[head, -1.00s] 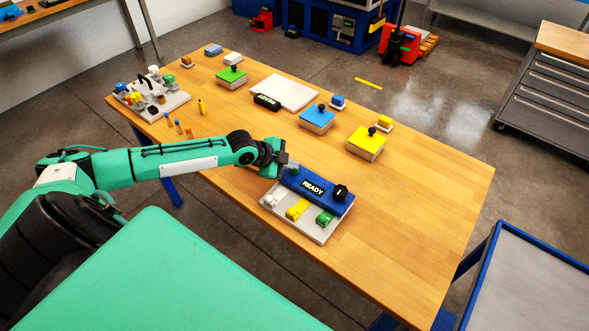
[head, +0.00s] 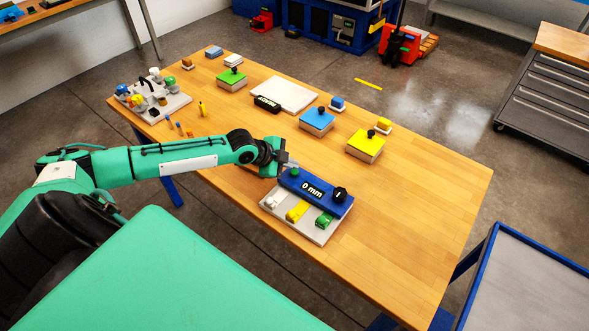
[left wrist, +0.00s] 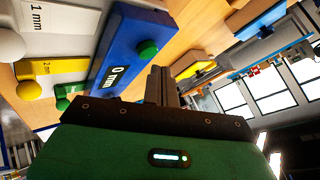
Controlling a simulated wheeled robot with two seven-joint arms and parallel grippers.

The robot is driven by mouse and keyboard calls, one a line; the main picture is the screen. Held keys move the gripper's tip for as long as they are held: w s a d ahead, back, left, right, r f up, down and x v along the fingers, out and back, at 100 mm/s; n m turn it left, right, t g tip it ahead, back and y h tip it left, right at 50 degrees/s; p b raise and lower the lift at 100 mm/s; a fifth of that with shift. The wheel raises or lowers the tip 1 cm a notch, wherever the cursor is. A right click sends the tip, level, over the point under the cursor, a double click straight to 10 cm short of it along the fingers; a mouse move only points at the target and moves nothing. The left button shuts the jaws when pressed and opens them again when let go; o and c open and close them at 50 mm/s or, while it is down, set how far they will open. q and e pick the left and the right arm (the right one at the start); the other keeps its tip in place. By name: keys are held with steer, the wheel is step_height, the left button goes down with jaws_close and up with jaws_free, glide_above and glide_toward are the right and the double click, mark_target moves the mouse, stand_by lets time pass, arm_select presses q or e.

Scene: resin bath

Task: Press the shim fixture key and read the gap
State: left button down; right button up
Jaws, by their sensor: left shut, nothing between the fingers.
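The shim fixture is a blue block (head: 318,196) on a pale base (head: 311,228) at the table's near edge. Its display (head: 312,189) reads "0 mm", and it also shows in the left wrist view (left wrist: 115,78). The round green key (head: 294,172) is at the block's left end and shows in the left wrist view (left wrist: 147,52). My left gripper (head: 289,165) is shut and empty, just beside the key; its fingertips (left wrist: 159,72) appear apart from it. A black knob (head: 340,193) is at the right end. My right gripper is not in view.
White, yellow (head: 297,211) and green (head: 324,220) tabbed pieces lie on the base; the left wrist view shows "1 mm" and "2 mm" labels. Blue, yellow and green knobbed blocks and a pale plate (head: 286,94) stand farther back. The table's right side is clear.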

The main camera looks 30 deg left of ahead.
mark_target(291, 173)
arm_select(q)
step_height(291, 173, up, 5)
steer(key=p, duration=0.4)
stand_by(0.3)
stand_by(0.6)
